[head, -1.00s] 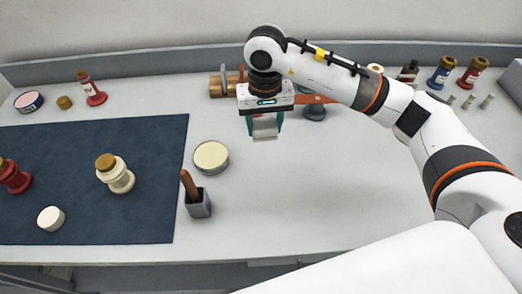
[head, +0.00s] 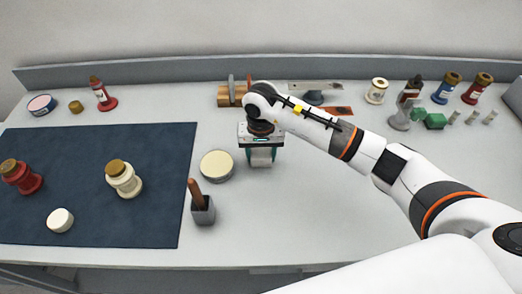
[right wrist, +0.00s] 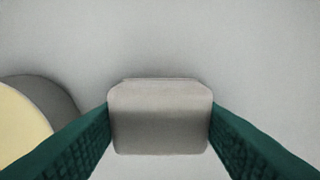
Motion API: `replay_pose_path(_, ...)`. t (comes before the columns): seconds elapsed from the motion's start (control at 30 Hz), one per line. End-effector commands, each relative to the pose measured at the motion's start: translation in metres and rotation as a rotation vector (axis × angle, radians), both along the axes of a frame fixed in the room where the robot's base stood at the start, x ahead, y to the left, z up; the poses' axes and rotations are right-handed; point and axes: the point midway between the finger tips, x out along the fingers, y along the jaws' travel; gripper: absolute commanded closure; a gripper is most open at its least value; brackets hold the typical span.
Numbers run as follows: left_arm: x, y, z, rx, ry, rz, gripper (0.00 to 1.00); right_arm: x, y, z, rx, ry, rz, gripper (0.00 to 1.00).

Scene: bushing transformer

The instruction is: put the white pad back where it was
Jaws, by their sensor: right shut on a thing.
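The white pad (head: 261,158) is a small pale grey-white block held between the green fingers of my right gripper (head: 261,153). In the right wrist view the pad (right wrist: 160,118) fills the gap between both fingers (right wrist: 160,130). The gripper points down over the bare grey table, just right of a round tin with a cream top (head: 216,164). I cannot tell whether the pad touches the table. My left gripper is not in view.
A grey cup (head: 203,212) with a brown handle stands in front of the tin. A dark mat (head: 80,145) with bottles lies left. A wooden block rack (head: 228,98), green blocks (head: 435,121) and several spools are along the back. The table's middle right is clear.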

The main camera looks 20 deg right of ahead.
Motion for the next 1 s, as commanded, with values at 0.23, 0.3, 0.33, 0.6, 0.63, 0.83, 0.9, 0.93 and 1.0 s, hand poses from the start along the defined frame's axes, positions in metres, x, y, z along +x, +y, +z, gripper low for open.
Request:
replay_pose_path(0.23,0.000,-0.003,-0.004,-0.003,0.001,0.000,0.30,0.000,0.000,-0.002,0.000,-0.001,0.000,0.66)
replay_pose_path(0.3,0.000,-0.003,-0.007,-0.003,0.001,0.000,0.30,0.000,0.000,-0.004,-0.001,-0.001,0.001,0.66)
replay_pose_path(0.33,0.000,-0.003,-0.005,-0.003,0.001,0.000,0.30,0.000,0.000,-0.003,0.000,-0.001,0.001,0.43)
replay_pose_path(0.6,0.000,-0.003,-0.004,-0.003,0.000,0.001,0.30,0.000,0.000,-0.002,0.000,0.000,0.000,0.26)
replay_pose_path(0.63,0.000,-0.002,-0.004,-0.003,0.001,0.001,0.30,0.000,0.000,-0.002,0.000,0.000,0.000,0.26)
replay_pose_path(0.83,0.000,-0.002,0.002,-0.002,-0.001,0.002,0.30,0.000,0.000,0.004,0.001,0.000,0.000,0.26)
replay_pose_path(0.9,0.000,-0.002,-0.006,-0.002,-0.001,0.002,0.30,0.001,0.000,0.011,0.000,-0.004,0.001,0.26)
replay_pose_path(0.93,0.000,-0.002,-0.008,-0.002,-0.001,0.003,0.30,0.002,0.000,0.016,0.000,-0.006,0.001,0.26)
replay_pose_path(1.0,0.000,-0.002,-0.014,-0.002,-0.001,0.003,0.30,0.002,0.000,0.030,-0.001,-0.007,0.002,0.26)
